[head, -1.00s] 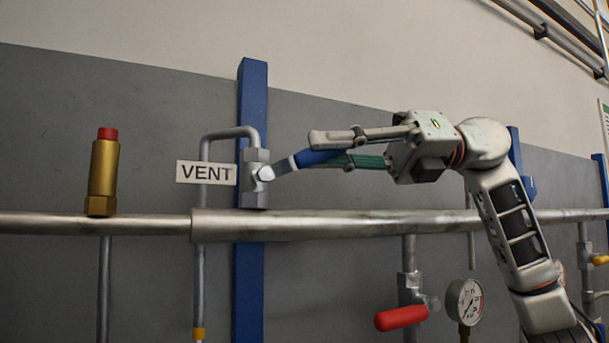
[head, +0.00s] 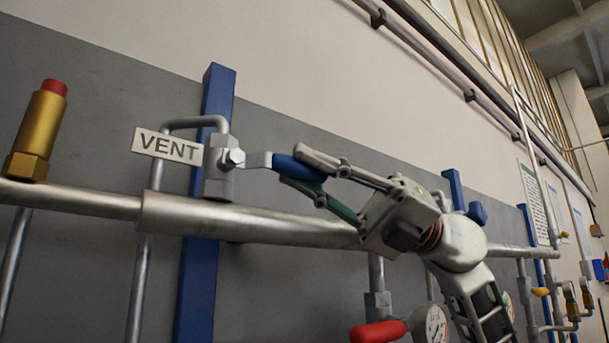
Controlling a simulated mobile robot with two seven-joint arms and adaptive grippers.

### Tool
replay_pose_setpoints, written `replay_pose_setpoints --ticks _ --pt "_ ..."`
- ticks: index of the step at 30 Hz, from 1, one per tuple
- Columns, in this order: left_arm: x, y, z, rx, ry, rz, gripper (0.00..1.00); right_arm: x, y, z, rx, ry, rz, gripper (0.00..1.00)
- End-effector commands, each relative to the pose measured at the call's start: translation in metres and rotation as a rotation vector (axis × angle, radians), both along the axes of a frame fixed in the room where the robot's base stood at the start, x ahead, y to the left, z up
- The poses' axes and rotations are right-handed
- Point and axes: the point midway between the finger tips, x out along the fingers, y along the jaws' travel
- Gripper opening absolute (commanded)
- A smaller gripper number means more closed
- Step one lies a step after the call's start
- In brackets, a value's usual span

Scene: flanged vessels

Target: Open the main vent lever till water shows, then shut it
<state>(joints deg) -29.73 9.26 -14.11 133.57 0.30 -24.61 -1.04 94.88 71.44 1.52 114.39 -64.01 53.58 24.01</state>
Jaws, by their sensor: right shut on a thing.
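The vent valve (head: 219,168) stands on top of the thick grey pipe, beside a white sign reading VENT (head: 167,147). Its lever (head: 296,167) has a blue grip and points right from the valve, along the pipe's run. My right gripper (head: 305,174) is shut on the blue grip, with one finger above and the other, green-padded, below. A bent tube (head: 190,123) rises from the valve, turns over to the left and runs down past the pipe. Its lower end is out of view, and no water shows. My left gripper is not in view.
A brass fitting with a red cap (head: 38,130) stands on the pipe (head: 250,220) at left. A red-handled valve (head: 378,331) and a pressure gauge (head: 433,325) sit below my right arm. A blue post (head: 207,240) runs behind the vent valve.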

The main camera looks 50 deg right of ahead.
Motion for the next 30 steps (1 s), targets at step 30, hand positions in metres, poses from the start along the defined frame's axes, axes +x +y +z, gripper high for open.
replay_pose_setpoints --ticks 30 --pt "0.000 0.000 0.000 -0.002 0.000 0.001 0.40 -0.007 -0.019 -0.008 0.000 0.004 -0.003 0.33"
